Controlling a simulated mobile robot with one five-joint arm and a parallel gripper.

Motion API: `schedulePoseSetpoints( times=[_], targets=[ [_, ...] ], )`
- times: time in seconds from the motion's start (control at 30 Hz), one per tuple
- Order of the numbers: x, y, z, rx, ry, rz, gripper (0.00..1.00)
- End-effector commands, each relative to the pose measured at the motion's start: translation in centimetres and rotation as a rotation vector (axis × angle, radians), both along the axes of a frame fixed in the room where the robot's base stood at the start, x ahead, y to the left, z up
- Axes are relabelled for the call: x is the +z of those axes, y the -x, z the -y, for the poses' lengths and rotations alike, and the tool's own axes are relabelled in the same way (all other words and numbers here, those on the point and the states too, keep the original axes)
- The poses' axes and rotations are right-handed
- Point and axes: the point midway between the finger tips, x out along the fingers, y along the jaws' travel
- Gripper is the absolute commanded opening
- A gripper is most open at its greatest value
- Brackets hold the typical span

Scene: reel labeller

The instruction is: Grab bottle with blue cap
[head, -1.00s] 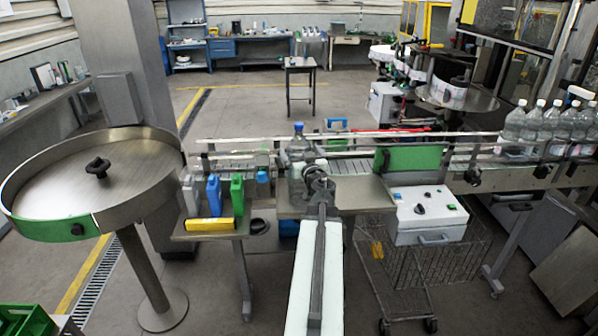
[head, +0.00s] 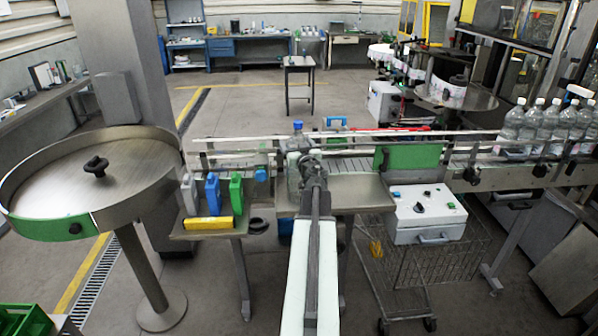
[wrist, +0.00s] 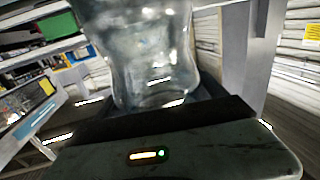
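The clear bottle with the blue cap (head: 297,127) stands upright at the conveyor, in the middle of the head view. My gripper (head: 302,157) is at the near side of this bottle and hides most of its lower body. In the wrist view a clear bottle body (wrist: 150,55) fills the upper middle, close in front of the dark gripper housing. Its cap is out of that view. The fingertips do not show clearly, so I cannot tell whether they are closed on the bottle or only around it.
Several clear bottles (head: 535,125) stand on the conveyor at the right. Blue, green and grey containers (head: 213,193) stand on a small shelf to the left, with a yellow item (head: 208,223) in front. A green plate (head: 412,156) and a white control box (head: 425,213) are to the right.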

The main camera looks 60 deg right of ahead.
Motion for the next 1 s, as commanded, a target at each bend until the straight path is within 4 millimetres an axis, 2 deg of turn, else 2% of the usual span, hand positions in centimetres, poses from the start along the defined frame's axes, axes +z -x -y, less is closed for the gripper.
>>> schedulePoseSetpoints(
  times=[0.03,0.07,0.1,0.47,1.0],
  targets=[
    [0.0,0.0,0.0,0.0,0.0,0.0,0.17],
    [0.0,0.0,0.0,0.0,0.0,0.0,0.08],
    [0.0,0.0,0.0,0.0,-0.001,0.001,0.07],
    [0.4,0.0,0.0,0.0,-0.001,0.001,0.07],
    [3.4,-0.1,-0.1,0.002,-0.001,0.001,0.07]
  ],
)
